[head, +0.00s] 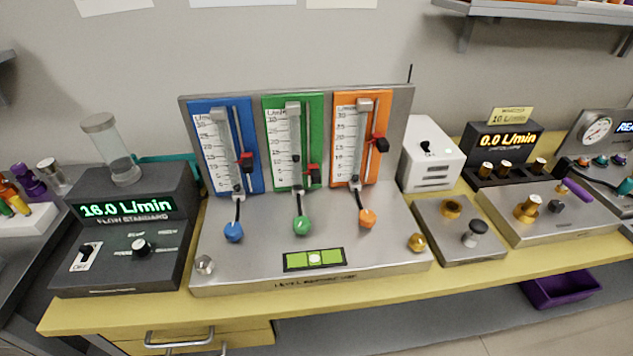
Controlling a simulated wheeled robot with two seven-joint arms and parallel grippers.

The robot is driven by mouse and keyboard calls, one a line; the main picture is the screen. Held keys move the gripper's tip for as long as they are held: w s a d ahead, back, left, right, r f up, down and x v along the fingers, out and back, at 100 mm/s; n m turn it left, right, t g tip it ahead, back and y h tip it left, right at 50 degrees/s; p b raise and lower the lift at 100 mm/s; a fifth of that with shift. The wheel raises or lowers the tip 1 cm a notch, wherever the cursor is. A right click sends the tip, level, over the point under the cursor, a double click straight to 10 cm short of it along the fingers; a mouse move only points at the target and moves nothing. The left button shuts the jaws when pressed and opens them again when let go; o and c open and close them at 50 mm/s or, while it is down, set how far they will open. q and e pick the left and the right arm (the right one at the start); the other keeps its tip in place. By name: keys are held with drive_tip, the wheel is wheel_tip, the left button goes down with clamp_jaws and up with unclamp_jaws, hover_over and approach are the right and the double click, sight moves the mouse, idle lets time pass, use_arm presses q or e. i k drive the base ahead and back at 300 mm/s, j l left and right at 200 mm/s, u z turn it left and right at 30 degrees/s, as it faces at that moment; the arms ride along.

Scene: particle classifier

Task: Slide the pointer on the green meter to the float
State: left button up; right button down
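The green meter (317,104) stands upright between a blue and an orange meter on the grey metal panel. Its white scale tube holds a small dark spot that looks like the float (296,158), in the lower part of the scale. Its red pointer (314,174) with a dark end sits on the thin rod right of the tube, slightly lower than the float. A green knob (302,225) is on the base below it. Neither gripper shows in the head view.
The blue meter (205,107) and orange meter (343,97) flank the green one, each with its own red pointer. A green level (314,259) lies on the base.

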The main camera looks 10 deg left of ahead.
sight(314, 170)
drive_tip(key=l+u, duration=0.1)
drive_tip(key=l, duration=1.2)
drive_tip(key=i, duration=0.05)
